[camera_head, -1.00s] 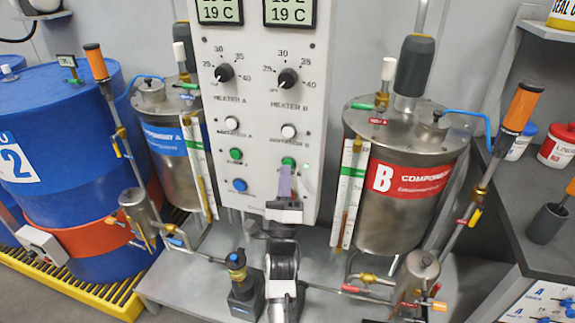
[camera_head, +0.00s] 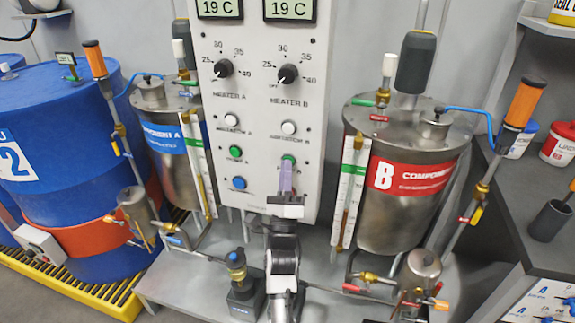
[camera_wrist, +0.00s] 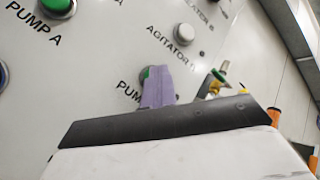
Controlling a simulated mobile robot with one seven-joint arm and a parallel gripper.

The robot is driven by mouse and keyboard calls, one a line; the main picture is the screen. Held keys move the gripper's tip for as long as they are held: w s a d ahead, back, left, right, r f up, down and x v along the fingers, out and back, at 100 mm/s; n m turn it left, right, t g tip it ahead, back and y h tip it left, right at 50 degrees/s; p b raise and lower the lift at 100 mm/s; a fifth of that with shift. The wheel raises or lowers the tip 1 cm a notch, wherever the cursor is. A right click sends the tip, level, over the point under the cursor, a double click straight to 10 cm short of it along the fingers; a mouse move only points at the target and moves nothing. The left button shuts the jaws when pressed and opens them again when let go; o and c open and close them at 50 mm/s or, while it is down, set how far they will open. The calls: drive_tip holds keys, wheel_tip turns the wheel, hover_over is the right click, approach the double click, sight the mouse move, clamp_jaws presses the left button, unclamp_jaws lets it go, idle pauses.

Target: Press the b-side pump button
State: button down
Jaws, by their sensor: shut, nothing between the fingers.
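The b-side pump button is the green button (camera_head: 288,158) low in the right column of the white control panel. My gripper (camera_head: 286,180) has purple fingers, closed together and empty, pointing up at this button from just below. In the wrist view the purple fingertips (camera_wrist: 158,85) cover most of the button, and only a sliver of its green (camera_wrist: 147,72) shows at their left edge. The "PUMP" label beside it is partly hidden. I cannot tell whether the fingertips touch the button.
The white agitator B button (camera_head: 288,127) is directly above, and the green pump A button (camera_head: 235,151) is to the left. A blue button (camera_head: 239,183) sits below pump A. The component B tank (camera_head: 400,215) stands to the right, with a level gauge (camera_head: 349,190) between.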

idle(0.3)
drive_tip(key=shift+s, duration=0.4)
drive_tip(key=shift+a, duration=0.1)
drive_tip(key=s, duration=0.2)
drive_tip(key=s+a, duration=0.1)
drive_tip(key=s, duration=0.2)
drive_tip(key=shift+s+a, duration=0.35)
drive_tip(key=shift+a, duration=0.05)
